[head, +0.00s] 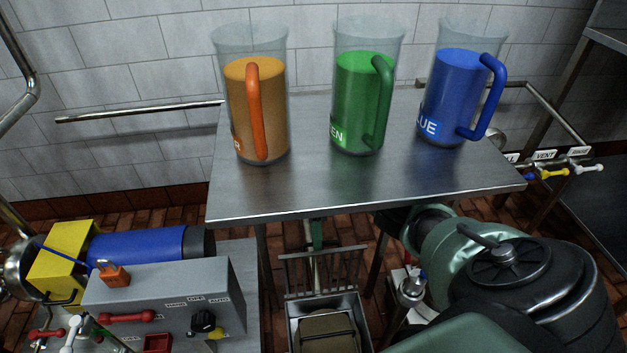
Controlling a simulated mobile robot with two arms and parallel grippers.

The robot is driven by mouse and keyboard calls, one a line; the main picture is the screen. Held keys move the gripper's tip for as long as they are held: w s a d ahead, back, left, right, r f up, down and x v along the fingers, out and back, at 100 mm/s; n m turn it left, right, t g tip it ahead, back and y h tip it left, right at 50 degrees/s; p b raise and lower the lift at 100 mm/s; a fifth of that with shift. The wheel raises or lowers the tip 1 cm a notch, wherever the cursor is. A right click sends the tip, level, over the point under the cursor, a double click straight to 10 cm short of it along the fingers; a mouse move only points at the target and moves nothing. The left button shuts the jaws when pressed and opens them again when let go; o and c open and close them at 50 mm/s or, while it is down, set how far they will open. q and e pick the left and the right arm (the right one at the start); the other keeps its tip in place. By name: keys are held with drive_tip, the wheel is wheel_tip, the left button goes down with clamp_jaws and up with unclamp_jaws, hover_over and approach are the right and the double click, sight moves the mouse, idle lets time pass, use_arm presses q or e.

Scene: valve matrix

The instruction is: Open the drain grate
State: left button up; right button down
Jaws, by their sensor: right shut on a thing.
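The drain grate (325,272), a dark barred frame, stands tilted up at the back edge of the floor drain, below the steel table. My right arm comes in from the lower right and reaches under the table's right side. My right gripper (392,219) is mostly hidden by the tabletop and is shut; its fingertips and exact contact with the grate are hidden. My left gripper is out of view.
A steel table (380,190) carries an orange jug (278,110), a green jug (355,100) and a blue jug (450,95). A grey control box (165,300) and a blue motor (140,245) stand left. Valves with yellow and white handles (550,173) are at right.

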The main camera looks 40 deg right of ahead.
drive_tip(key=shift+s+d+f, duration=0.1)
drive_tip(key=shift+s+f, duration=0.05)
drive_tip(key=shift+f, duration=0.1)
drive_tip(key=c, duration=1.6)
unclamp_jaws()
drive_tip(key=shift+c, duration=0.2)
drive_tip(key=shift+o, duration=0.8)
drive_tip(key=shift+r, duration=0.15)
